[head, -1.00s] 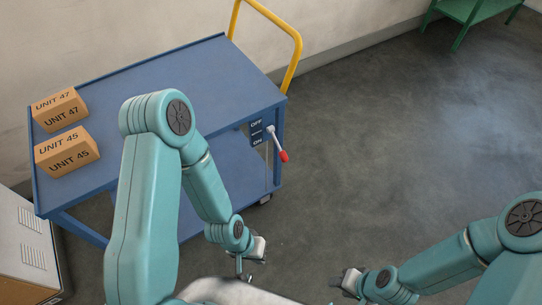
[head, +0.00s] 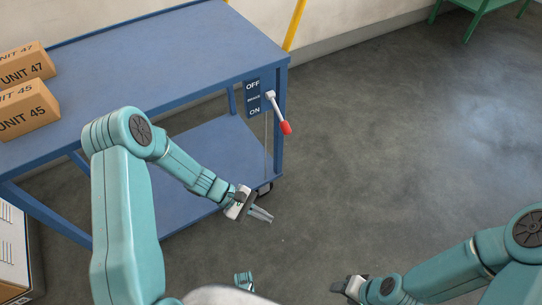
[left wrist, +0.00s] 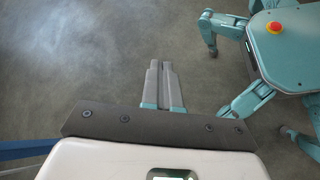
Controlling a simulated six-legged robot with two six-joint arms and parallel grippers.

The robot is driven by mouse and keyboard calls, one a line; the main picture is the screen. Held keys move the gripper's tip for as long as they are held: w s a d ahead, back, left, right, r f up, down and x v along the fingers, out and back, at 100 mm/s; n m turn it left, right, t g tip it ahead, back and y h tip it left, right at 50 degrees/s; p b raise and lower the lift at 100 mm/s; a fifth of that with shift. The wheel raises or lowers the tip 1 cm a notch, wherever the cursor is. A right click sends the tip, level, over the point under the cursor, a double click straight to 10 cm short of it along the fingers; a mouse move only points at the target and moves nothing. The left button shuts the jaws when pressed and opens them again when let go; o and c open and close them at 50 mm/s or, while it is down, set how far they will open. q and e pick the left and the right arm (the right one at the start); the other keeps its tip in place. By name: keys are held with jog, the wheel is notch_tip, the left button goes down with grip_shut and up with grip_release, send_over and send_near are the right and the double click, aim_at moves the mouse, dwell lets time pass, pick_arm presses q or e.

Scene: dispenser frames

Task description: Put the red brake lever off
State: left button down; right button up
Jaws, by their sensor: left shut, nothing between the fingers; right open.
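The brake lever (head: 277,111) is a light metal rod with a red grip (head: 286,128). It sits on the right end of the blue cart, beside a label plate (head: 253,98) with OFF at the top and ON at the bottom. The lever slants down to the right, with its grip at about the ON height. My left gripper (head: 268,217) is below the lever, apart from it, shut and empty; its closed fingers also show in the left wrist view (left wrist: 163,86). My right gripper (head: 338,286) is at the bottom, far from the lever, open.
The blue cart (head: 180,60) carries boxes marked UNIT 47 (head: 27,64) and UNIT 45 (head: 30,110) at its left. A yellow handle (head: 295,25) rises behind it. A green stand (head: 475,15) is at the top right. The floor right of the cart is clear.

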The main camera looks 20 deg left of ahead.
aim_at(279, 113)
pick_arm(q)
jog(key=w+a+n+t+h+b, duration=0.35)
jog(key=w+a+t+b, duration=0.3)
jog(key=w, duration=0.45)
jog(key=w+a+r+n+t+b, duration=0.1)
jog(key=w+a+r+t, duration=0.3)
jog(key=a, duration=0.5)
jog(key=shift+r+t+h+b, duration=0.45)
jog(key=shift+r+t+b, duration=0.3)
jog(key=shift+t, duration=0.5)
pick_arm(e)
notch_tip(279, 113, down, 12)
jog(key=shift+w+d+f, duration=0.2)
jog(key=shift+w+f, duration=0.05)
pick_arm(q)
jog(key=shift+f+n, duration=0.1)
jog(key=shift+n, duration=0.15)
jog(key=s+r+b+x, duration=0.1)
jog(key=b+x, duration=0.3)
jog(key=x, duration=0.8)
jog(key=shift+d+r, duration=0.65)
pick_arm(e)
jog(key=shift+t, duration=0.5)
jog(key=f, duration=0.1)
jog(key=w+f, duration=0.2)
jog(key=f, duration=0.1)
jog(key=shift+d, duration=0.3)
